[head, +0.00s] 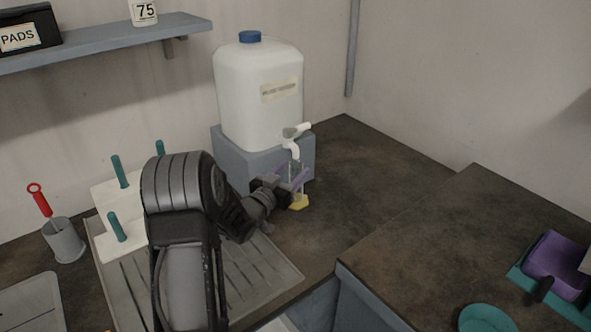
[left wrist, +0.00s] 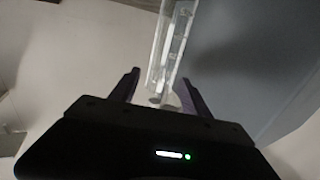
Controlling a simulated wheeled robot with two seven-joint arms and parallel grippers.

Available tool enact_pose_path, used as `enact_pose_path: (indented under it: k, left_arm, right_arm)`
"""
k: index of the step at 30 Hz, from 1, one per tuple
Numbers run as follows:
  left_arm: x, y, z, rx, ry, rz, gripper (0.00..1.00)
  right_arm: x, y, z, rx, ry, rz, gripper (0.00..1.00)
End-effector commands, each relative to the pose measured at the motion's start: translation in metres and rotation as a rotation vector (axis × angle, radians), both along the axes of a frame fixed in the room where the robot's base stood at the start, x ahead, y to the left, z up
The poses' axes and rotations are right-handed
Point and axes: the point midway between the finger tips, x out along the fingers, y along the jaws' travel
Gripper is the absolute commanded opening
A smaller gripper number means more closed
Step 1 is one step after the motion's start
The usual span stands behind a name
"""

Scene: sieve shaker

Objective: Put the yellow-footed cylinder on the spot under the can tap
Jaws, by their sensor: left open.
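The yellow-footed cylinder stands upright under the can tap (head: 292,147), its yellow foot (head: 299,203) on the dark worktop. Its clear body (left wrist: 170,50) shows in the left wrist view, between and beyond the two fingers. My left gripper (head: 293,178) is open around the cylinder, with its purple fingers on either side; I cannot tell whether either finger touches it. The spot under the tap is hidden by the cylinder and gripper. The white can (head: 255,110) with a blue cap sits on a grey block (head: 232,158). My right gripper is out of view.
A drying rack with teal pegs (head: 118,170) stands on a ridged tray (head: 262,290) left of the can. A grey cup (head: 64,242) holds a red-handled tool. A teal dish (head: 486,318) and a purple item (head: 556,265) lie at right. The worktop right of the can is clear.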

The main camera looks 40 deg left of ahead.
Motion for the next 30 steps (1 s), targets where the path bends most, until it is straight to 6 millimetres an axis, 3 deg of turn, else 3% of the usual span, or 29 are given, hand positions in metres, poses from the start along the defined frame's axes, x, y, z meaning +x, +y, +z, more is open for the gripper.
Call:
enact_pose_path:
  k: [6,10,30]
  left_arm:
    - [-0.038,-0.003,-0.002,0.0,-0.001,0.003,0.55]
    - [-0.052,-0.005,-0.001,0.0,-0.001,0.001,0.55]
    - [-0.056,-0.006,0.0,-0.001,-0.001,0.0,0.55]
  right_arm:
    - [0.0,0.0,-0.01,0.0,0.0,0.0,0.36]
    - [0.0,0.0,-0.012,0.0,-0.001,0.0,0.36]
    - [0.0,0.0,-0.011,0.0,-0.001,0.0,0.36]
